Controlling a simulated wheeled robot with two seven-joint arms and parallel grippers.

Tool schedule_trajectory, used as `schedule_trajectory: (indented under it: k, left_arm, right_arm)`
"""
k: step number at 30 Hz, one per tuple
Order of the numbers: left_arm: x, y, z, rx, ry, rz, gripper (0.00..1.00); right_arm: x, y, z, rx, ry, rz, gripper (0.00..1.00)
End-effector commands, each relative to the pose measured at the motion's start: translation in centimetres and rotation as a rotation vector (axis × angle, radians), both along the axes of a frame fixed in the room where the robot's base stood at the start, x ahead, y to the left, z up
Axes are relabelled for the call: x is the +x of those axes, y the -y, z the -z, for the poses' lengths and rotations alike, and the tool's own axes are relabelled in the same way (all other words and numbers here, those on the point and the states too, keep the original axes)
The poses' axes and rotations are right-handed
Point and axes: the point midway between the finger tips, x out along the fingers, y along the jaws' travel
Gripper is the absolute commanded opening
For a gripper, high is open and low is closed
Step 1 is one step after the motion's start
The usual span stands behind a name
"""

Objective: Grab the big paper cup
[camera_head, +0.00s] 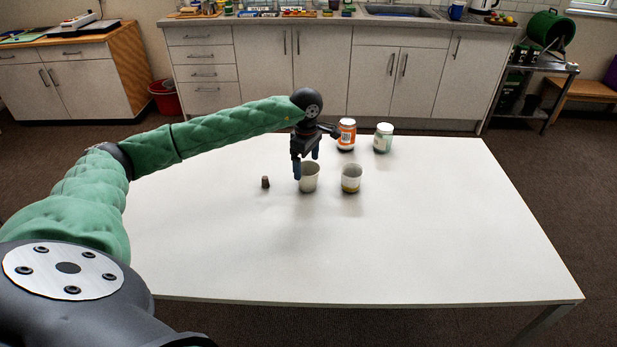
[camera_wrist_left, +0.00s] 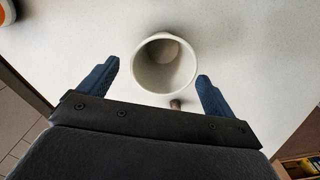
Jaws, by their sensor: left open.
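Two paper cups stand upright on the white table. In the left wrist view, the cup's open mouth (camera_wrist_left: 165,64) lies between and a little beyond the two blue fingertips. The cup looks empty. I cannot tell whether the fingers touch it. My right gripper is not in view.
A small brown cork-like piece (camera_head: 265,182) lies left of the cups. An orange-labelled jar (camera_head: 346,134) and a pale green jar (camera_head: 383,138) stand near the table's back edge. The front and right of the white table (camera_head: 440,240) are clear.

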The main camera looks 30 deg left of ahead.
Motion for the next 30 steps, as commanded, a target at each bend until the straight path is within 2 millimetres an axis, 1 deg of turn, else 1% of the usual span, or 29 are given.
schedule_trajectory:
  k: [1,3,5,7,10,13,19,23,24,26,30]
  left_arm:
    - [-0.1,0.2,0.4,-0.001,-0.003,0.000,0.90]
    - [-0.2,0.4,1.3,0.000,-0.005,0.000,0.90]
    - [-0.3,0.7,2.1,0.000,-0.004,-0.001,0.90]
    - [-0.2,0.6,3.1,0.000,-0.003,-0.002,0.90]
    - [-0.2,0.6,4.0,0.000,-0.002,-0.001,0.90]
    - [-0.2,0.6,4.4,0.000,0.000,-0.001,0.90]
    - [-0.2,0.6,4.4,0.000,0.000,-0.001,0.90]
    - [-0.2,0.6,4.4,0.000,0.000,-0.001,0.65]
    - [-0.2,0.6,4.4,0.000,0.000,-0.001,0.57]
    - [-0.2,0.6,4.4,0.000,0.000,-0.001,0.45]
    - [-0.2,0.6,4.4,0.000,0.000,-0.001,0.44]
  right_arm:
    - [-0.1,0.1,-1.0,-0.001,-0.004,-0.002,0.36]
    - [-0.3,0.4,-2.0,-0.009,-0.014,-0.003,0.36]
    - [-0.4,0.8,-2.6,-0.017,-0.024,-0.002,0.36]
    - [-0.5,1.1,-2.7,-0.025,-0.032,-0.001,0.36]
    - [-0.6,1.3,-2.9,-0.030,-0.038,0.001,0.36]
    - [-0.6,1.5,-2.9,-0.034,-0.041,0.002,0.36]
    - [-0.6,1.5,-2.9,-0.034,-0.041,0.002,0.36]
    - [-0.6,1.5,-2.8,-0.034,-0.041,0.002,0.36]
    - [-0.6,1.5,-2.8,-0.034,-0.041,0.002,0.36]
    - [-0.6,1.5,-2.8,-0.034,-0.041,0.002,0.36]
    - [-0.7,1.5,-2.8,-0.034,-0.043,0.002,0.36]
